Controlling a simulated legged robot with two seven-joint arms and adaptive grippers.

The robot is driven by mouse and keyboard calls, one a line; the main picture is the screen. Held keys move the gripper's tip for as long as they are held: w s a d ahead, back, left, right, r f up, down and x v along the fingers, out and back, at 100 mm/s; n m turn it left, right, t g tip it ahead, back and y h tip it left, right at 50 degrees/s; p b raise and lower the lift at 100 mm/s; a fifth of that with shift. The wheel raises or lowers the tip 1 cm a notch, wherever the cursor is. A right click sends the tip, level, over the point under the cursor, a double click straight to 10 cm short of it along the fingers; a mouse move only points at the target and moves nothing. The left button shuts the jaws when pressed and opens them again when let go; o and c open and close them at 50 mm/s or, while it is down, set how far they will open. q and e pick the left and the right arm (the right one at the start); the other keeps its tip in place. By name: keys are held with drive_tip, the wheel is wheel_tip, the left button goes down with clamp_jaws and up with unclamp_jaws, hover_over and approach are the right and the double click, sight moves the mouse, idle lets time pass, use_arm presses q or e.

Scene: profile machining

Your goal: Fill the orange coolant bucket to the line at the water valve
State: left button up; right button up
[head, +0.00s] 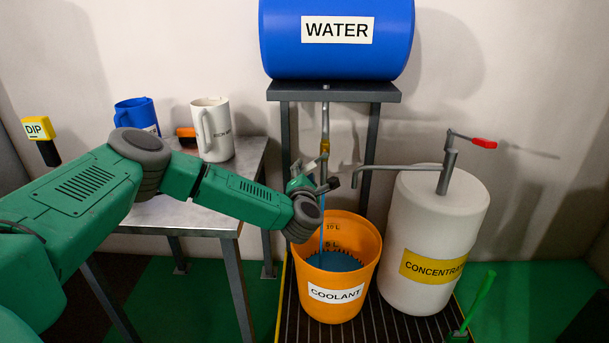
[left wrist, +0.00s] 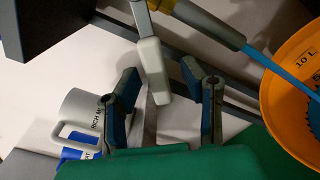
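The orange coolant bucket (head: 365,262) stands upright on a slatted grate under the water valve (head: 324,148). A thin blue stream runs from the valve's pipe into it; the stream also shows in the left wrist view (left wrist: 275,66). Blue liquid (head: 334,261) lies inside, its surface a little below the 5 L mark; a 10 L mark is higher up. My left gripper (head: 318,182) is at the valve, above the bucket. In the left wrist view its fingers are apart, with the pale valve lever (left wrist: 152,70) between them and gaps on both sides. My right gripper is out of view.
The blue water tank (head: 390,45) sits on a grey stand (head: 375,92). The white concentrate drum (head: 420,215) with a red-handled pump (head: 482,143) stands right of the bucket. A metal table (head: 190,213) at left holds a blue jug (head: 135,112) and a white jug (head: 222,135).

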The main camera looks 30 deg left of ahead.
use_arm(q)
drive_tip(key=shift+w+a, duration=0.2)
drive_tip(key=shift+w, duration=0.2)
drive_tip(key=shift+c, duration=0.4)
drive_tip(key=shift+a, duration=0.1)
clamp_jaws()
